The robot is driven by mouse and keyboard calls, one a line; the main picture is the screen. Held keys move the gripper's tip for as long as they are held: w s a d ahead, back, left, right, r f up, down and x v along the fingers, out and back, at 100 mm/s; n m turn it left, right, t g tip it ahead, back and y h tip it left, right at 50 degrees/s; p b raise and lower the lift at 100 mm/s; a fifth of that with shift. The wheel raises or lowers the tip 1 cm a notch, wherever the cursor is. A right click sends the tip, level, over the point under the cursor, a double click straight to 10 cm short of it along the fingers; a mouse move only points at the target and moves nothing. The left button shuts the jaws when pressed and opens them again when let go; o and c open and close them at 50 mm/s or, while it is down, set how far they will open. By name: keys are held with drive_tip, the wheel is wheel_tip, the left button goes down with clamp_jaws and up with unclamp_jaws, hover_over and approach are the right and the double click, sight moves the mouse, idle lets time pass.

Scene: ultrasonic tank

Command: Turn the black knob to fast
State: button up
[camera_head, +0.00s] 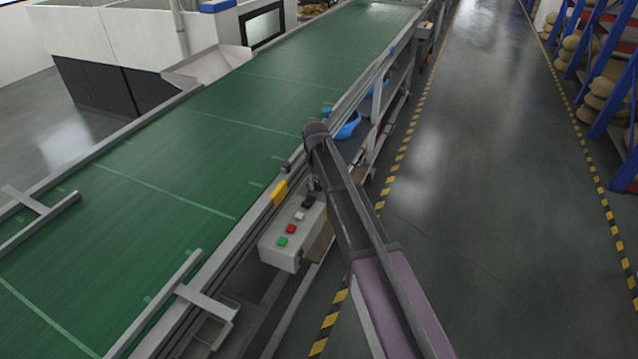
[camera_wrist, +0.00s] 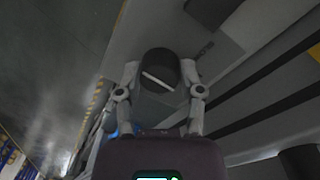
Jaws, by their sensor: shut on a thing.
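The black knob (camera_wrist: 160,68) is round, with a white line across its face that slopes down to the right in the wrist view. My gripper (camera_wrist: 160,78) has one pale finger on each side of the knob and is shut on it. In the head view, a grey control box (camera_head: 283,250) is fixed beside the conveyor. No speed marking is readable.
The box also carries a green button (camera_head: 282,241), a red button (camera_head: 291,229) and a pale button (camera_head: 300,216). The green conveyor (camera_head: 170,150) runs along the left. A clear grey aisle (camera_head: 460,180) lies to the right, with blue racks (camera_head: 610,90) beyond.

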drive_tip(key=m, duration=0.5)
drive_tip(key=shift+s+m, duration=0.1)
drive_tip(key=shift+m, duration=0.2)
drive_tip(key=m, duration=0.5)
drive_tip(key=shift+g, duration=0.3)
drive_tip(key=o, duration=1.2)
drive_tip(key=shift+c, duration=0.2)
drive_tip(key=shift+n, duration=0.3)
